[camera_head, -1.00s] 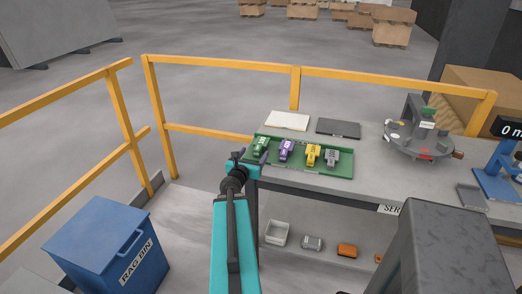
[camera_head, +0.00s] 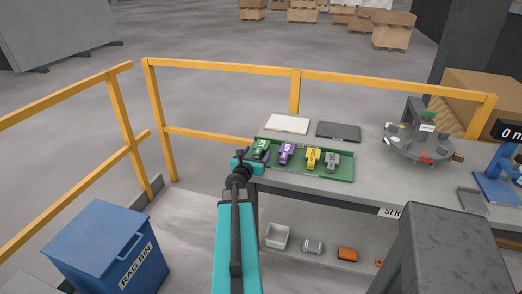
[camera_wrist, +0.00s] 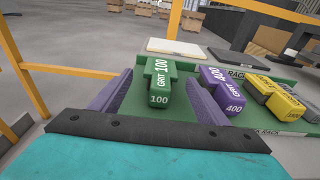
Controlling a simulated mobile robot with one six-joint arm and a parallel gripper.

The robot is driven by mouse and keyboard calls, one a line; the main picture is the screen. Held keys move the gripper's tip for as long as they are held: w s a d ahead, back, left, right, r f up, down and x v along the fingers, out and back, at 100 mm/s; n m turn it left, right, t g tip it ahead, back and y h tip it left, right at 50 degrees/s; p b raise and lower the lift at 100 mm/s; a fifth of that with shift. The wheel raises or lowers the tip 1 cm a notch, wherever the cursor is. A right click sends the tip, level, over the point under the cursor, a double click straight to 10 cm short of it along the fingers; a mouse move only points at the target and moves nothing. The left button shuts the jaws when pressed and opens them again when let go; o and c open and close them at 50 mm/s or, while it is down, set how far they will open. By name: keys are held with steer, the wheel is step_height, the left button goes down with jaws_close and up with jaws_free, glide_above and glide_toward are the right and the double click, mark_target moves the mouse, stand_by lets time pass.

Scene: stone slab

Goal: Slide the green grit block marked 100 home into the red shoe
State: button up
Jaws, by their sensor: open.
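The green grit block marked 100 (camera_wrist: 160,83) stands at the left end of a green rack; it also shows in the head view (camera_head: 261,148). My gripper (camera_wrist: 158,92) is open, with one purple-grey finger on each side of this block. In the head view my gripper (camera_head: 250,160) is at the rack's left end. A small red piece, perhaps the red shoe (camera_head: 426,158), is at the front edge of the round grey turntable (camera_head: 405,143).
A purple block marked 400 (camera_wrist: 220,88), a yellow block (camera_head: 313,157) and a grey block (camera_head: 332,160) stand to the right in the rack (camera_head: 343,174). White (camera_head: 287,124) and dark (camera_head: 338,130) plates lie behind it. A yellow railing (camera_head: 220,66) runs behind the bench.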

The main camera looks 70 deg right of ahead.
mark_target(260, 147)
steer(key=shift+w+d+f+p, duration=0.15)
steer(key=shift+d+p, duration=0.35)
steer(key=shift+d, duration=0.75)
steer(key=shift+s+d+f+p, duration=0.15)
steer(key=shift+d+p, duration=0.3)
steer(key=shift+d, duration=0.8)
steer(key=shift+w, duration=0.1)
steer(key=c, duration=1.4)
steer(key=shift+o, duration=0.2)
steer(key=shift+r, duration=0.1)
steer(key=shift+r+p, duration=0.65)
steer(key=shift+r, duration=4.25)
